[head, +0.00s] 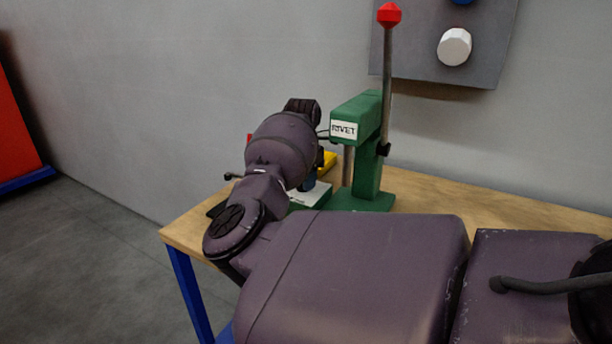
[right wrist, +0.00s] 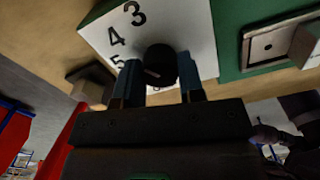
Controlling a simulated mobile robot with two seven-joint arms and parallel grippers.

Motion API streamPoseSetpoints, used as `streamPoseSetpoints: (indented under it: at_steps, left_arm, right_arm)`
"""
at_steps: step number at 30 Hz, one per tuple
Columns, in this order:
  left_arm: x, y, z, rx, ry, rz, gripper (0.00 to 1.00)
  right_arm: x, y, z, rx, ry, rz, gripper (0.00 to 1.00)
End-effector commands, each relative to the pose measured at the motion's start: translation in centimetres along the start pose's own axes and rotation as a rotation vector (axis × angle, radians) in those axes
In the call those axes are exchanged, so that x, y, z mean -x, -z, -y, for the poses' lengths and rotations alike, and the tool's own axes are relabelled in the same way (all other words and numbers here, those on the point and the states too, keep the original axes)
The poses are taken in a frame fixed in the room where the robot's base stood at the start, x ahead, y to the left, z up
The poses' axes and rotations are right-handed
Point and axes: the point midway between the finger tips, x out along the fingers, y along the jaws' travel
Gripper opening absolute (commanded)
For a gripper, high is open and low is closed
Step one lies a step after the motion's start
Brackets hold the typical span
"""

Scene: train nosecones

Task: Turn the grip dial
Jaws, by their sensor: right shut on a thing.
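The grip dial is a black round knob (right wrist: 160,62) on a white panel (right wrist: 192,28) with the numbers 3, 4 and 5 showing in the right wrist view. My right gripper (right wrist: 161,78) has its two blue fingertips shut on the knob, one on each side. In the head view the white panel (head: 312,196) shows low beside the green rivet press, and my right arm covers the knob there. My left gripper is not in view.
The green press (head: 368,150) marked RIVET, with a red-topped lever (head: 388,75), stands just right of my right wrist. The wooden bench (head: 490,208) is clear at right. A grey wall panel (head: 480,45) with a white knob hangs behind.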

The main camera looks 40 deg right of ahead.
Motion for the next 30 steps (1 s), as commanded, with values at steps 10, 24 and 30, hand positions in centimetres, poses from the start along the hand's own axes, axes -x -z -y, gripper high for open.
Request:
streamPoseSetpoints:
  at_steps: [10, 24, 30]
  left_arm:
    - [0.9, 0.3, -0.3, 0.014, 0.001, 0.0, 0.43]
    - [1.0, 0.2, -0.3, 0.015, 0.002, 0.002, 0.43]
    - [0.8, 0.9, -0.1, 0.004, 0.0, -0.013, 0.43]
  right_arm:
    - [0.2, 0.0, 0.0, 0.155, -0.003, 0.0, 0.12]
    - [0.1, 0.0, 0.0, 0.152, -0.001, 0.0, 0.61]
    - [0.1, 0.0, 0.0, 0.152, -0.001, 0.0, 0.61]
